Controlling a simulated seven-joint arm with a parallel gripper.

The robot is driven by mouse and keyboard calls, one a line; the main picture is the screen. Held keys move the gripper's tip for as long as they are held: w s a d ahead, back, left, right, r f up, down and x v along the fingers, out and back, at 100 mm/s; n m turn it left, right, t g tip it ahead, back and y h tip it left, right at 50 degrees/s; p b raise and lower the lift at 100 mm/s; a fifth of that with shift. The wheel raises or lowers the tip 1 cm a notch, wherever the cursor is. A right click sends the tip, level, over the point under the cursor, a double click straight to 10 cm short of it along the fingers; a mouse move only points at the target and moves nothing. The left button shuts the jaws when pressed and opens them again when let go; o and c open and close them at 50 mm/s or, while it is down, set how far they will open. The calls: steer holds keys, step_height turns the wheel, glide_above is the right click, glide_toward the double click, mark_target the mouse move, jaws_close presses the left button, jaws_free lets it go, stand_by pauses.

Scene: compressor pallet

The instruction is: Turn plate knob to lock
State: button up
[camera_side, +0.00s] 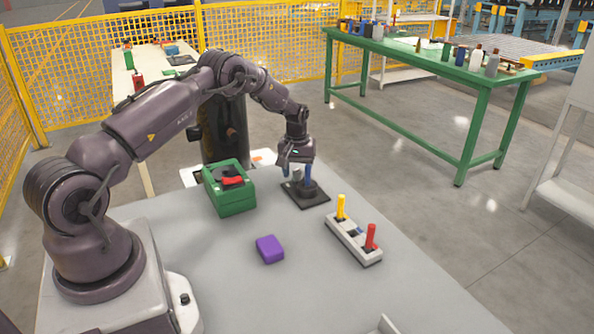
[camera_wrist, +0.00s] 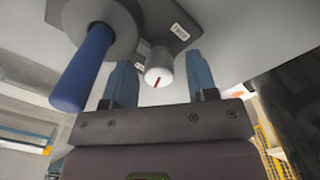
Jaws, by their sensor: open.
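The dark square plate (camera_side: 318,201) lies on the grey table at the back, under my gripper (camera_side: 300,172). In the wrist view, the plate (camera_wrist: 178,36) carries a small white knob (camera_wrist: 157,66) with a red line mark. A round grey base with a blue handle (camera_wrist: 82,70) stands beside the knob. My gripper (camera_wrist: 161,75) is open, its two bluish fingers on either side of the knob, with visible gaps. Whether either finger touches the knob cannot be told. In the side view the gripper partly hides the plate's fittings.
A green box (camera_side: 232,197) with a red part on top stands left of the plate. A grey block (camera_side: 352,238) with upright yellow and red handles is to the right. A purple block (camera_side: 269,249) lies in front. The front table area is mostly clear.

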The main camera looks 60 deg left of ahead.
mark_target(297, 171)
steer(key=n, duration=0.3)
step_height(297, 171, up, 14)
steer(key=m, duration=0.2)
steer(key=shift+f, duration=0.25)
steer(key=shift+s, duration=0.1)
step_height(297, 171, down, 13)
steer(key=n, duration=1.3)
